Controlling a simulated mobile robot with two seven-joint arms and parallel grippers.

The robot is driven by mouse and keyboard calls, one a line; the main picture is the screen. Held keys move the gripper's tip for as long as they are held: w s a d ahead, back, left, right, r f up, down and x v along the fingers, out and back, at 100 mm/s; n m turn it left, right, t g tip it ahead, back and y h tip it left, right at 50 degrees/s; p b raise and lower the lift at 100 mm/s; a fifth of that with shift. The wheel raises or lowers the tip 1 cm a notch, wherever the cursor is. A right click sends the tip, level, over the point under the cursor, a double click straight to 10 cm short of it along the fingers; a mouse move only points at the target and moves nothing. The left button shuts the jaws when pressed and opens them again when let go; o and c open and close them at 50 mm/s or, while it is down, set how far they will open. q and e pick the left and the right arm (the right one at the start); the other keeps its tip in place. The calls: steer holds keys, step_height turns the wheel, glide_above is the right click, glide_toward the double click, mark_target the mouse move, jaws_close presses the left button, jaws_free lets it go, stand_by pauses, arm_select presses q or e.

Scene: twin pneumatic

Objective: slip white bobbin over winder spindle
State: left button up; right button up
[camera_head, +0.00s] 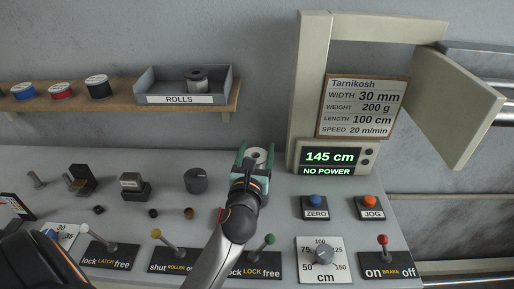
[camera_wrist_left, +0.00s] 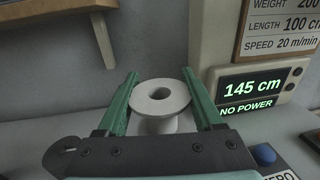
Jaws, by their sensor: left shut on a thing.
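The white bobbin (camera_wrist_left: 160,97) stands upright between the green fingers of my left gripper (camera_wrist_left: 160,100) in the left wrist view, its round hole facing up. In the head view the bobbin (camera_head: 258,155) shows as a pale ring between the fingertips of my left gripper (camera_head: 256,158), above the back part of the grey panel. The gripper is shut on it. I cannot make out the winder spindle; the bobbin and gripper hide what is under them. My right gripper is not in view.
A display (camera_head: 331,157) reads 145 cm and NO POWER, right of the gripper. A dark knob (camera_head: 196,180) stands to the left. Levers line the front, including the red brake lever (camera_head: 383,241). A ROLLS tray (camera_head: 215,92) sits on the wall shelf (camera_head: 120,97).

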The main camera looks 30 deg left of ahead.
mark_target(257, 166)
arm_select(q)
steer(key=shift+f+b, duration=1.75)
steer(key=shift+f, duration=0.9)
steer(key=shift+p, duration=0.6)
steer(key=shift+f+b, duration=2.3)
steer(key=shift+f, duration=0.5)
steer(key=shift+f, duration=0.3)
steer(key=shift+r, duration=0.1)
steer(key=shift+r+p, duration=1.9)
steer(key=shift+r, duration=0.05)
steer(key=shift+r+p, duration=0.5)
steer(key=shift+p, duration=0.05)
